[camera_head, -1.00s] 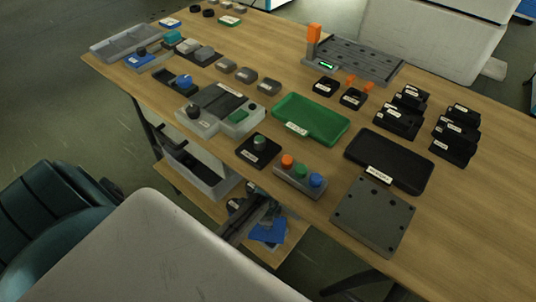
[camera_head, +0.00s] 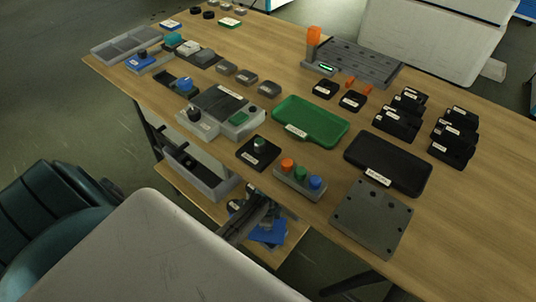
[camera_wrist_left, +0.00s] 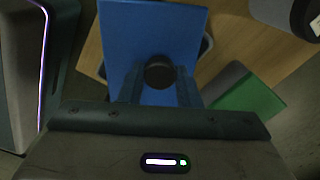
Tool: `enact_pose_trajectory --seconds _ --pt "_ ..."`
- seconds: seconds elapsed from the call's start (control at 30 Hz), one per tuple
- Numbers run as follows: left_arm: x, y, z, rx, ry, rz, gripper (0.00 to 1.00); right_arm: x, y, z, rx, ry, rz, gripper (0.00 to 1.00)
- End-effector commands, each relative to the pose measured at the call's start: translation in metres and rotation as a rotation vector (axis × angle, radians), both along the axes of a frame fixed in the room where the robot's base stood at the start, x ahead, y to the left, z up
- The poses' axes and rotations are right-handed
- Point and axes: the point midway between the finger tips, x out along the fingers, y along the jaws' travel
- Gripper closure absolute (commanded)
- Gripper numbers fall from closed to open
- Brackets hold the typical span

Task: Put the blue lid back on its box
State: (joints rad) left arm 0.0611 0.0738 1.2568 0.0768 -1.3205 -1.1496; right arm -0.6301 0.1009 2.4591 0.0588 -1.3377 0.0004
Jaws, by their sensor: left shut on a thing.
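The blue lid (camera_wrist_left: 150,35) is a flat blue plate with a round black knob (camera_wrist_left: 160,74), seen close up in the left wrist view. My left gripper (camera_wrist_left: 160,85) is shut on the knob, with a finger on either side. In the head view my left gripper (camera_head: 268,212) is low beside the table's front edge, over the lower shelf, with the blue lid (camera_head: 272,234) below it. A dark rounded edge (camera_wrist_left: 207,43) shows just beyond the lid; I cannot tell whether it is the box. The lid and gripper hide most of what lies beneath. My right gripper is not in view.
The wooden lower shelf (camera_head: 289,245) is under the tabletop, with a grey bin (camera_head: 211,184) at its left. A green block (camera_wrist_left: 250,98) lies near the lid. The tabletop above holds a button box (camera_head: 300,181), a green tray (camera_head: 310,123) and a grey plate (camera_head: 371,219).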

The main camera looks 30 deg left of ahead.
Motion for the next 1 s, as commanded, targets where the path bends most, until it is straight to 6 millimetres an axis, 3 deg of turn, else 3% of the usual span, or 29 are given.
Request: enact_pose_trajectory --seconds 1.0 --pt "0.0 -0.0001 0.0002 0.0 0.0 0.0 0.94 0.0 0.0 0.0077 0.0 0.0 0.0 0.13"
